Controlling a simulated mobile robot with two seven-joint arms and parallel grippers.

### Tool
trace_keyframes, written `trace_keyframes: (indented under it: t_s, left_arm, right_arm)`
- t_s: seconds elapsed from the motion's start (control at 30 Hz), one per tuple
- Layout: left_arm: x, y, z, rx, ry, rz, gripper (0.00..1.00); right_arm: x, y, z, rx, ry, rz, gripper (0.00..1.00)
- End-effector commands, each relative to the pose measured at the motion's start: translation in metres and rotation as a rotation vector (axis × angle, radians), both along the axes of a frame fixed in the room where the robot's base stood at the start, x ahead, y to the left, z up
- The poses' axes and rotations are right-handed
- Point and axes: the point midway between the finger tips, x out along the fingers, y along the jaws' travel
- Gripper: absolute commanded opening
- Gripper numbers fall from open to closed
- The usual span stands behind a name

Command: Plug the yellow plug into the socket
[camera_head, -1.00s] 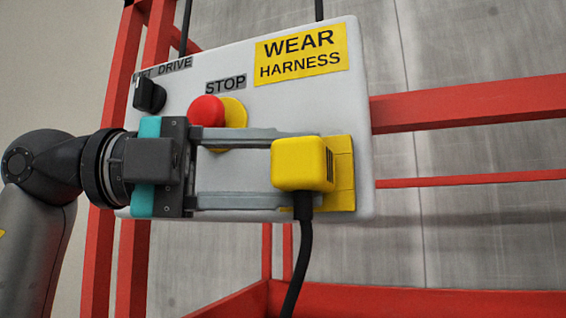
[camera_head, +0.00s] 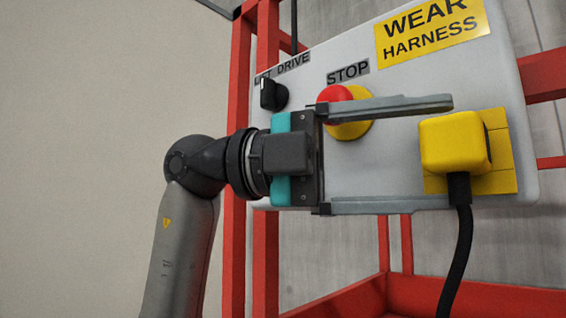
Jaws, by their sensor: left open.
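The yellow plug (camera_head: 453,143) sits against the yellow socket (camera_head: 502,165) at the right of the white control panel (camera_head: 400,85). A black cable (camera_head: 457,250) hangs down from the plug. The plug covers the socket's middle, so how deep it sits cannot be seen. My left gripper (camera_head: 440,152) is open and empty. Its upper finger reaches above the plug's left part and its lower finger ends below it, both apart from the plug. My right gripper is not in view.
The panel bears a red stop button (camera_head: 335,97) behind the upper finger, a black rotary switch (camera_head: 272,93) and a yellow "WEAR HARNESS" sign (camera_head: 432,30). Red rails (camera_head: 266,240) stand behind and below the panel. The left side by the wall is clear.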

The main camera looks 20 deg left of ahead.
Motion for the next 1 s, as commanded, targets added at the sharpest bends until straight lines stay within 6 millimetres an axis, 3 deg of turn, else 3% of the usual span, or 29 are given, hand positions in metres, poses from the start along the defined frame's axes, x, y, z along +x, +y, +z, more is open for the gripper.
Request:
trace_keyframes:
  t_s: [0.5, 0.7, 1.0]
  left_arm:
    - [-0.008, 0.115, 0.000, -0.004, 0.001, 0.005, 0.82]
    - [-0.010, 0.137, 0.000, -0.002, 0.000, 0.002, 0.82]
    - [-0.011, 0.141, 0.000, -0.002, -0.002, 0.001, 0.82]
  right_arm:
    - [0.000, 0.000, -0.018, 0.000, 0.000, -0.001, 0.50]
    - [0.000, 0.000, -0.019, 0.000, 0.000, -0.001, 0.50]
    - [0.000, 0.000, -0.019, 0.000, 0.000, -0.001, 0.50]
